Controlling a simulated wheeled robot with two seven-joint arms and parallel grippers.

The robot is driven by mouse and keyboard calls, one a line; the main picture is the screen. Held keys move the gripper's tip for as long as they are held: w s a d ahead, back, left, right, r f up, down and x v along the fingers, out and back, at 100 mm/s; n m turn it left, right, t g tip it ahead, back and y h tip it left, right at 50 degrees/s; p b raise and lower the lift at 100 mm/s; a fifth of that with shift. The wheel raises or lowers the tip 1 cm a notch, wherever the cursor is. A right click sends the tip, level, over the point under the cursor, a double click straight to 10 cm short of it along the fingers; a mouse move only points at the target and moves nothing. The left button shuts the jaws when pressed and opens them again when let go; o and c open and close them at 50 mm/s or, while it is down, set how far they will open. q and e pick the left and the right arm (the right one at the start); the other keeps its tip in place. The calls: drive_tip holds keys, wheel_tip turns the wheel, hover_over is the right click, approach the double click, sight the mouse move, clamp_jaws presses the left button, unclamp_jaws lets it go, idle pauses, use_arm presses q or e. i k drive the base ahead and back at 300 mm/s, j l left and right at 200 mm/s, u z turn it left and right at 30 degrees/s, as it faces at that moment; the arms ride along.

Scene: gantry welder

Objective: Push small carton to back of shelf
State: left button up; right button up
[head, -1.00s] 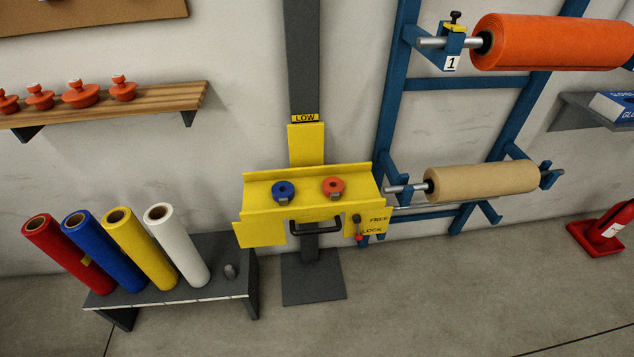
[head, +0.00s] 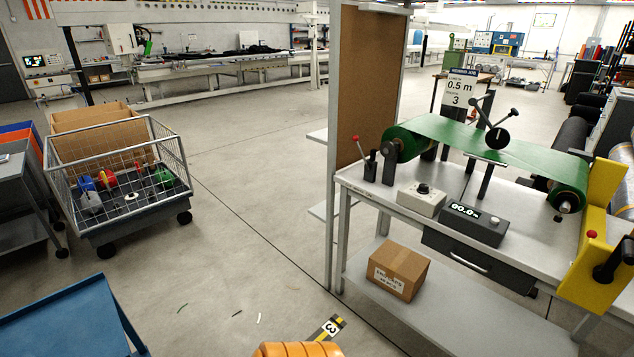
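A small brown carton (head: 399,270) with a white label sits on the lower grey shelf (head: 452,318) of a workbench, in the right half of the head view. The carton stands near the shelf's left end, close to its front edge. Bare shelf shows to its right. Neither of my grippers is in view.
The bench top (head: 380,190) above carries a green roll of material (head: 470,140), a display box (head: 474,224) and a grey control box (head: 421,200). A drawer (head: 470,262) hangs under it. A wire cart (head: 120,185) stands left, a blue surface (head: 70,320) lower left. Floor between is mostly clear.

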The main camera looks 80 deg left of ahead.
sight(396, 268)
drive_tip(key=u, duration=1.85)
